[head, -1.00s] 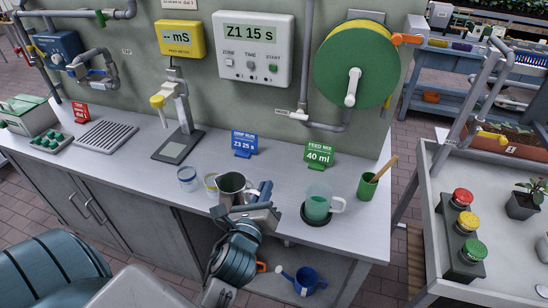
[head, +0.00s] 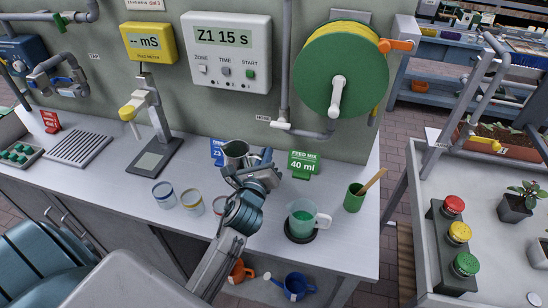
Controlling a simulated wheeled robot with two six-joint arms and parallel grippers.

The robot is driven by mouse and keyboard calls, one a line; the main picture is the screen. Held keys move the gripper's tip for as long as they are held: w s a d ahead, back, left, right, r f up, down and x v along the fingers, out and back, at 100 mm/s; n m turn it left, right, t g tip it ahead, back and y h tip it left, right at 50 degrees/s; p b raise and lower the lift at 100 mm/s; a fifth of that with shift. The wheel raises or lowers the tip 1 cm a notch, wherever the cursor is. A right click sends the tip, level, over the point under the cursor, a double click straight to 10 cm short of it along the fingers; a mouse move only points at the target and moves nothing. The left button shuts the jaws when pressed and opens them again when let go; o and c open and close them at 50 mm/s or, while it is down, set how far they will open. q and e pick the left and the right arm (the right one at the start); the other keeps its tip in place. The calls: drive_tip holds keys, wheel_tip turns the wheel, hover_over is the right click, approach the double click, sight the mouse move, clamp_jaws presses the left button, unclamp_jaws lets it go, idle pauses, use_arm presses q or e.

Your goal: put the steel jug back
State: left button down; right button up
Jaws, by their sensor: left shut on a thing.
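The steel jug (head: 235,150) is near the back of the white counter (head: 110,188), in front of the blue sign (head: 217,152), which it partly hides. My left gripper (head: 252,166) is shut on the jug from its right side, and the jug looks upright. The gripper hides the jug's lower part, so I cannot tell whether its base touches the counter. My right gripper is not in view.
Glass cups with blue (head: 164,195) and yellow (head: 192,201) rims stand left of my arm; another is partly hidden beside it. A measuring jug of green liquid (head: 302,218) stands on a black disc to the right, near a green cup (head: 354,198) and green sign (head: 303,165).

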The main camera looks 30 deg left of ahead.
sight(278, 126)
use_arm(q)
drive_tip(key=p+x, duration=0.1)
drive_tip(key=x, duration=0.9)
drive_tip(key=shift+w+d+p, duration=0.1)
drive_tip(key=shift+d+p, duration=0.05)
drive_tip(key=shift+p, duration=0.2)
wheel_tip(278, 126, down, 12)
drive_tip(key=b, duration=0.5)
drive_tip(key=shift+r, duration=0.25)
drive_tip(key=shift+w+f, duration=0.15)
drive_tip(key=shift+w, duration=0.3)
drive_tip(key=c, duration=2)
unclamp_jaws()
drive_tip(key=shift+s+f, duration=0.1)
drive_tip(key=shift+f, duration=0.1)
drive_tip(key=shift+c, duration=0.2)
drive_tip(key=o, duration=0.4)
drive_tip(key=shift+o, duration=0.2)
drive_tip(key=shift+r, duration=0.1)
